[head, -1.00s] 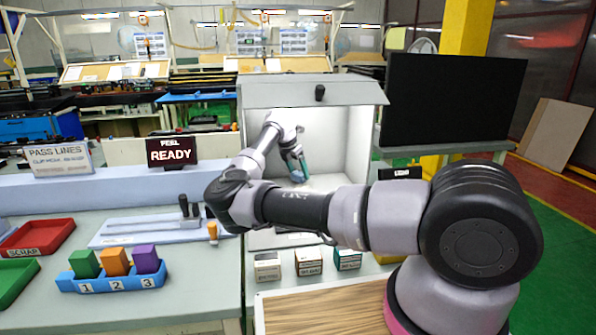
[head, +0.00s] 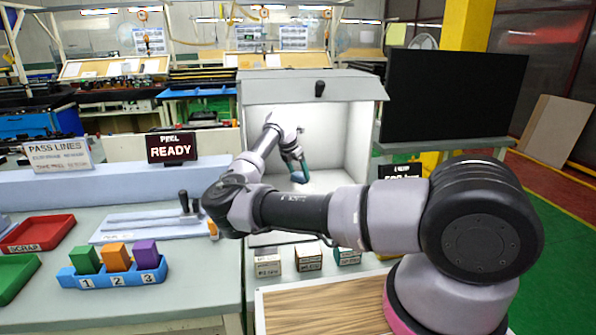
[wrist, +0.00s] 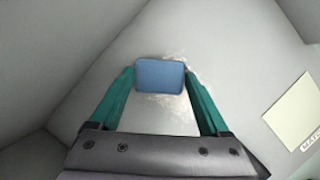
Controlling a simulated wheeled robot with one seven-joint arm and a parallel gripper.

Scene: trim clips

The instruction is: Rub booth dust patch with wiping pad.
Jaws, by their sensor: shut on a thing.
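My gripper (wrist: 160,88) is shut on the blue wiping pad (wrist: 160,76), which sits between its teal fingers in the wrist view. A pale, speckled dust patch (wrist: 172,101) shows around the pad's edges on the booth's grey surface; the part under the pad is hidden. In the head view my gripper (head: 300,175) reaches inside the white, open-fronted booth (head: 345,130), with the pad low near the booth floor. I cannot tell for sure whether the pad touches the surface.
A card (wrist: 295,112) lies at the right in the wrist view. The booth's walls close in at the sides, and its raised lid (head: 310,88) hangs above my arm. Small labelled boxes (head: 308,258) stand in front of the booth. A blue holder (head: 112,278) with coloured blocks is at left.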

